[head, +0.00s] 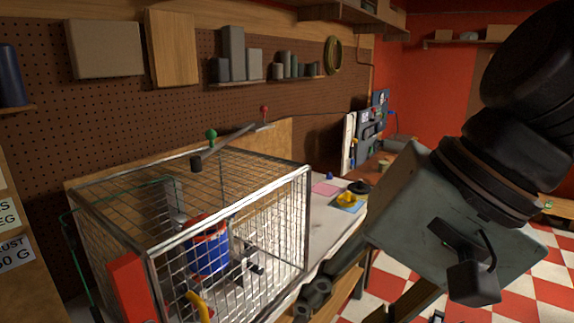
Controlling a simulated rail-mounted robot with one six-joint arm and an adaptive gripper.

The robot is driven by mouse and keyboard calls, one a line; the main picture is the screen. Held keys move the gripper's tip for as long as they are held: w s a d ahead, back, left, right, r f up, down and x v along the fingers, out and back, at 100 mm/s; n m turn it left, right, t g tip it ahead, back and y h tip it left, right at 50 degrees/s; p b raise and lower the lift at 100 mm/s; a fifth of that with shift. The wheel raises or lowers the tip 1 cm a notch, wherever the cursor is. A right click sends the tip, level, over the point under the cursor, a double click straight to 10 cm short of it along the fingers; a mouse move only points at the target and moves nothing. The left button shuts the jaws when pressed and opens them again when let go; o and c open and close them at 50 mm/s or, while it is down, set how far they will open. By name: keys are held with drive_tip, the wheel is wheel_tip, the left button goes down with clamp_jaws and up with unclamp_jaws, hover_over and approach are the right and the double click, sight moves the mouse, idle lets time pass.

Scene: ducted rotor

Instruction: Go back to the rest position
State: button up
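My black arm comes in at the upper right of the head view. What seems to be my gripper (470,270) is a dark angular shape at its lower end, in front of a grey-green panel (410,205). I cannot make out two separate fingertips or whether they are open. No held object can be made out. The rest position is not marked by anything I see.
A wire cage (305,215) stands on the bench at left and centre, with a blue and red cylinder (207,256) inside. Yellow and pink items lie behind. Checkered floor shows at lower right.

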drive_tip(key=s+d+n+t+h, duration=0.1)
drive_tip(key=d+h, duration=0.1)
drive_tip(key=d, duration=0.5)
drive_tip(key=s+d+f+n+t+h, duration=0.1)
drive_tip(key=s+d+n+h, duration=0.1)
drive_tip(key=d, duration=0.6)
drive_tip(key=shift+s+d+n+h+b, duration=0.25)
drive_tip(key=shift+d+n+h+b, duration=0.1)
drive_tip(key=shift+h, duration=0.25)
